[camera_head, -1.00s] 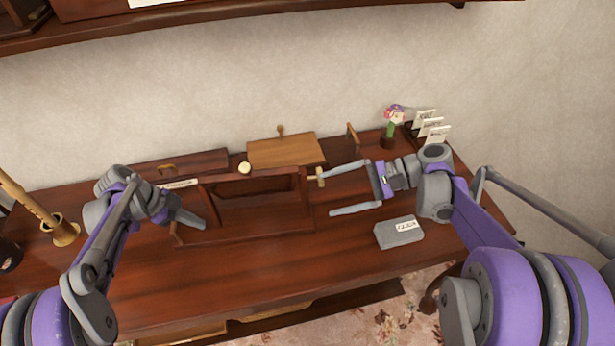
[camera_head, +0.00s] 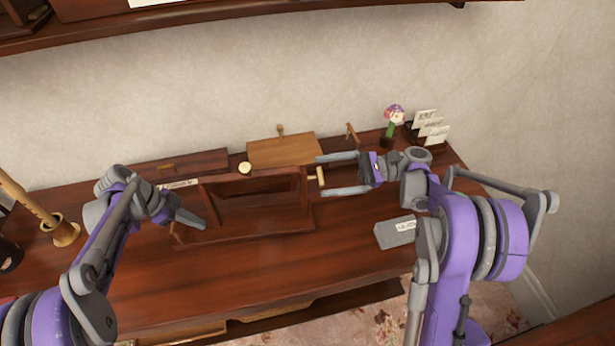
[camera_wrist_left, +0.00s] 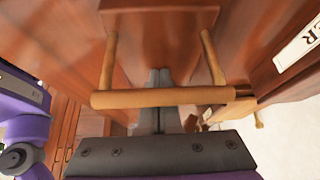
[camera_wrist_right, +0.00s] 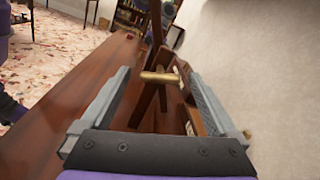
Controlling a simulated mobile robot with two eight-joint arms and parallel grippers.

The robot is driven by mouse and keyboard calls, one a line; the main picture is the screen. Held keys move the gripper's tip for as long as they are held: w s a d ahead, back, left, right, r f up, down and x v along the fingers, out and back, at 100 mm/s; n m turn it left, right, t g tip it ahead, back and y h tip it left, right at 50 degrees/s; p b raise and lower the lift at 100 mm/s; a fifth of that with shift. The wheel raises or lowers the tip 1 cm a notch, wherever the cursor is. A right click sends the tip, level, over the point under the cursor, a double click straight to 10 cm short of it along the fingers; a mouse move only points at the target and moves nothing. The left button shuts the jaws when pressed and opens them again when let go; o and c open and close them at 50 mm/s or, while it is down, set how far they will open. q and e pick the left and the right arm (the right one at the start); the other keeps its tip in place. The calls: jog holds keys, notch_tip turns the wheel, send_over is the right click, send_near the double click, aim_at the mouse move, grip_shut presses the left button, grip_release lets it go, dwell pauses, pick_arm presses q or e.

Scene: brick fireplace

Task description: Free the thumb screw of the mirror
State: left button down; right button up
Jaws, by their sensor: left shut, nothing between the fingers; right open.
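The mirror (camera_head: 308,213) is a dark wooden frame on the desk, seen in the head view with its inner panel tilted. Its brass thumb screw (camera_head: 318,178) sticks out on the right side. My right gripper (camera_head: 322,174) is open, with its fingers on either side of the thumb screw. The right wrist view shows the screw (camera_wrist_right: 160,78) between the open fingers, apart from both. My left gripper (camera_head: 200,223) is shut and empty beside the mirror's left side. In the left wrist view, a light wooden bar (camera_wrist_left: 165,97) on two posts crosses in front of its closed fingers (camera_wrist_left: 160,78).
A wooden box (camera_head: 285,150) and a dark case (camera_head: 205,162) stand behind the mirror. A grey labelled box (camera_head: 395,233) lies front right. A flower figure (camera_head: 391,125) and a card holder (camera_head: 430,128) stand back right. The desk front is clear.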

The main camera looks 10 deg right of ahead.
aim_at(317, 177)
jog(key=a, duration=0.5)
jog(key=shift+w+a, duration=0.2)
